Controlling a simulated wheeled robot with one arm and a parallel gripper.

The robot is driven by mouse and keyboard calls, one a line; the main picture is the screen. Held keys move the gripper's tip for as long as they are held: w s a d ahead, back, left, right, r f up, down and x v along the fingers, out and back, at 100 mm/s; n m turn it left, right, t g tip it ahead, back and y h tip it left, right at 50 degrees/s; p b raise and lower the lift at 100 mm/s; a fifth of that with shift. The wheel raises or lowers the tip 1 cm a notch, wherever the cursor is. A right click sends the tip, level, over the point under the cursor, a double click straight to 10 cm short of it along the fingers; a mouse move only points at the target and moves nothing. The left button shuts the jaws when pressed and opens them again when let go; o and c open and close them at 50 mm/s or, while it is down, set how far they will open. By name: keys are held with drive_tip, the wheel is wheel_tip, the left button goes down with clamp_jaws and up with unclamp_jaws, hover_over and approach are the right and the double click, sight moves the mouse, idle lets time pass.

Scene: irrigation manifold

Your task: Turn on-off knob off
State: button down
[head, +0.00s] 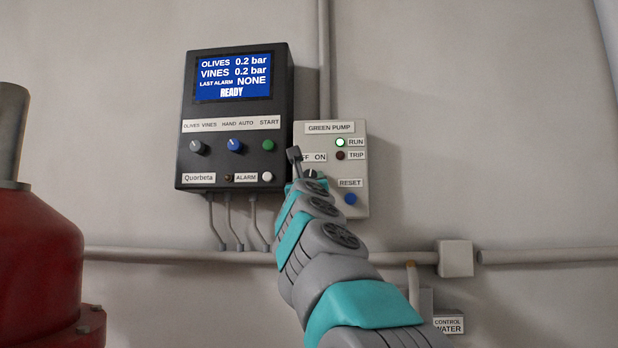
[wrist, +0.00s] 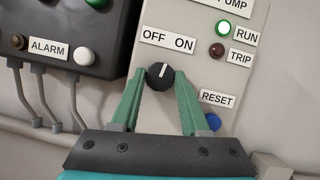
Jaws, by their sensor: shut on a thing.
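The on-off knob (wrist: 159,76) is black and round with a white pointer mark. It sits on the grey Green Pump box (head: 358,203), below the OFF ON label (wrist: 169,40). In the wrist view its mark points up and slightly right, toward the ON side. My gripper (wrist: 160,78) is shut on the knob, with one green finger on its left side and one on its right. In the head view my gripper (head: 314,180) and arm cover most of the knob and part of the OFF label. The RUN lamp (head: 340,142) glows; the TRIP lamp (head: 340,155) is dark.
A blue RESET button (head: 351,199) is at lower right of the knob, close to my right finger. A black controller box (head: 279,92) with knobs and a screen reading READY is to the left. A pipe (head: 160,255) runs along the wall below. A red tank (head: 40,265) stands at far left.

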drive_tip(key=shift+d+r+n+g+y, duration=0.1)
drive_tip(key=shift+n+g+y, duration=0.55)
drive_tip(key=shift+n, duration=1.25)
drive_tip(key=shift+d+r+n+g+y, duration=0.15)
drive_tip(key=shift+n+y, duration=0.85)
drive_tip(key=shift+n, duration=0.9)
drive_tip(key=shift+n+g+y, duration=0.4)
drive_tip(key=shift+n+y, duration=0.45)
drive_tip(key=shift+n, duration=1.05)
drive_tip(key=shift+f+n, duration=0.1)
drive_tip(key=shift+n, duration=0.4)
drive_tip(key=shift+c, duration=2)
unclamp_jaws()
